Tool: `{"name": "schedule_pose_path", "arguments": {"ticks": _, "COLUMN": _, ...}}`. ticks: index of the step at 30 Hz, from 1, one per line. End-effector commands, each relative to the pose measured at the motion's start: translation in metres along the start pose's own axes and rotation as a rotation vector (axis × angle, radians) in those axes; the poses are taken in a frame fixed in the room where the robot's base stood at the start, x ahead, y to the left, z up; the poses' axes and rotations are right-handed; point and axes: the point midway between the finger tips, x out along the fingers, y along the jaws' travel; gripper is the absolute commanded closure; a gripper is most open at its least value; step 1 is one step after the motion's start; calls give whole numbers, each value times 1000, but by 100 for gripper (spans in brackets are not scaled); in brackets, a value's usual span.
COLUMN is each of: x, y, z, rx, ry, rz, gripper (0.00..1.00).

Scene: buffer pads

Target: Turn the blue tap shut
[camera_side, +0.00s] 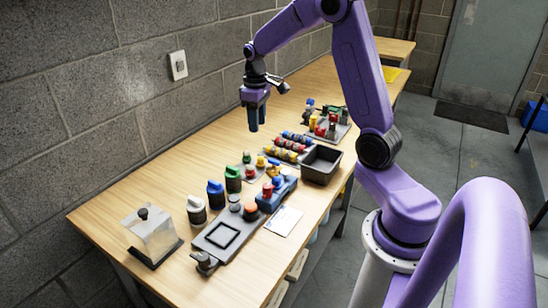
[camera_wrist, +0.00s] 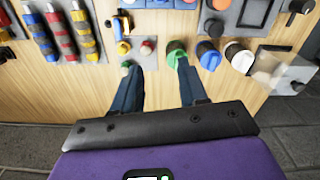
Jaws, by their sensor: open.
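My gripper (camera_side: 256,128) is open and empty, high above the bench near the wall. In the wrist view its two dark blue fingers (camera_wrist: 158,68) point at the bench, with nothing between them. Another small blue part (camera_side: 310,102) stands on a grey board farther back. My gripper touches neither.
Green (camera_side: 233,179), blue (camera_side: 216,194) and white bottles (camera_side: 196,209) stand nearby. A black bin (camera_side: 321,164), coloured cylinders (camera_side: 287,147), a blue block (camera_side: 288,187) and a clear box (camera_side: 152,235) crowd the bench. The wall-side strip is bare.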

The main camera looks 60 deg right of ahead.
Motion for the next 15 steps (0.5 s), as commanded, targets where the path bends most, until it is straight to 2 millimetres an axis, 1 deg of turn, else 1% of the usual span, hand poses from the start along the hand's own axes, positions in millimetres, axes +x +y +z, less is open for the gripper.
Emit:
{"name": "schedule_pose_path", "arguments": {"ticks": 1, "x": 5, "y": 22, "z": 1, "rx": 43, "ry": -3, "rz": -1, "gripper": 57}}
{"name": "schedule_pose_path", "arguments": {"ticks": 3, "x": 9, "y": 46, "z": 3, "rx": 88, "ry": -4, "rz": -1, "gripper": 57}}
{"name": "schedule_pose_path", "arguments": {"ticks": 6, "x": 14, "y": 73, "z": 8, "rx": 138, "ry": -5, "rz": -2, "gripper": 57}}
{"name": "schedule_pose_path", "arguments": {"ticks": 10, "x": 18, "y": 94, "z": 13, "rx": 174, "ry": -5, "rz": -2, "gripper": 57}}
{"name": "schedule_pose_path", "arguments": {"ticks": 15, "x": 26, "y": 99, "z": 15, "rx": 184, "ry": -6, "rz": -2, "gripper": 57}}
